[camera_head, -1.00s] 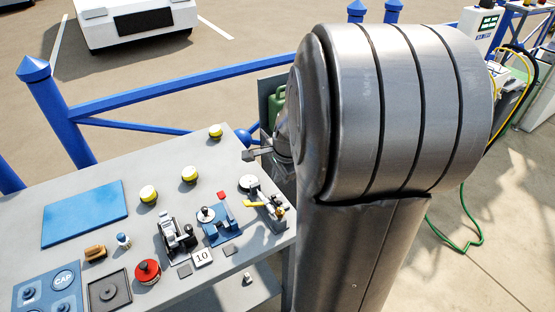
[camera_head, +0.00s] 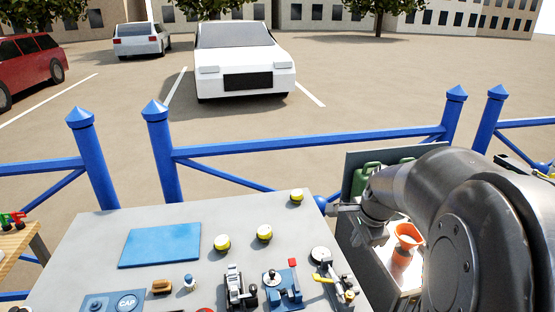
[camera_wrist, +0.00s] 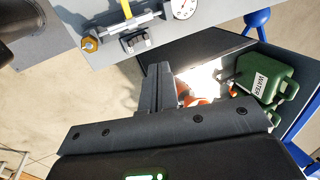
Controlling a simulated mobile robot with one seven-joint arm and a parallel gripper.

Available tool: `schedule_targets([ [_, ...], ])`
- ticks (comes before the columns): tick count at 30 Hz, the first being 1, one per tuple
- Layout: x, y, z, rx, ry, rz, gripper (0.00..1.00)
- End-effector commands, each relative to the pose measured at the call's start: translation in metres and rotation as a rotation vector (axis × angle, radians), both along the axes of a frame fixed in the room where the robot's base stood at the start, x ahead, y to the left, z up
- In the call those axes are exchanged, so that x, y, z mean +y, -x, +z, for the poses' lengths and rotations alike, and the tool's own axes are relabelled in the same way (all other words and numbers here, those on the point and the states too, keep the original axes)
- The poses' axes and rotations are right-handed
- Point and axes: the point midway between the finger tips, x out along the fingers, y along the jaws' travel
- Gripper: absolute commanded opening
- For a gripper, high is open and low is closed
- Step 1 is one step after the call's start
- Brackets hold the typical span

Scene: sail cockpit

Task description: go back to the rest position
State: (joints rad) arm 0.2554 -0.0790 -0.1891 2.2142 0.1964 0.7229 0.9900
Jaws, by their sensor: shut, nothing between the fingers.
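My gripper (camera_head: 336,209) is at the right edge of the grey table (camera_head: 120,225) in the head view, near its far right corner. It is shut and empty. In the wrist view my gripper (camera_wrist: 160,70) shows its fingers together, pointing toward the table's edge. My arm fills the right of the head view, bent and held above and beside an open bin. No task object is held.
A blue railing (camera_head: 300,144) runs behind.

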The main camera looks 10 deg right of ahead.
Motion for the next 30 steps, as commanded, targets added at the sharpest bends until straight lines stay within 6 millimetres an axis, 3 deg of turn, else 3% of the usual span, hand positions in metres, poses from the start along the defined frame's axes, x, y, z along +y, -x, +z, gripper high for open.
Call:
schedule_targets([
  [4, 0.017, 0.007, 0.011, -0.016, 0.030, 0.103, 0.00],
  [8, 0.048, 0.026, 0.032, -0.045, 0.103, 0.323, 0.00],
  [18, 0.128, 0.100, 0.069, -0.119, 0.392, 1.007, 0.00],
  [24, 0.151, 0.138, 0.075, -0.136, 0.552, 1.305, 0.00],
  [30, 0.159, 0.154, 0.075, -0.137, 0.624, 1.430, 0.00],
])
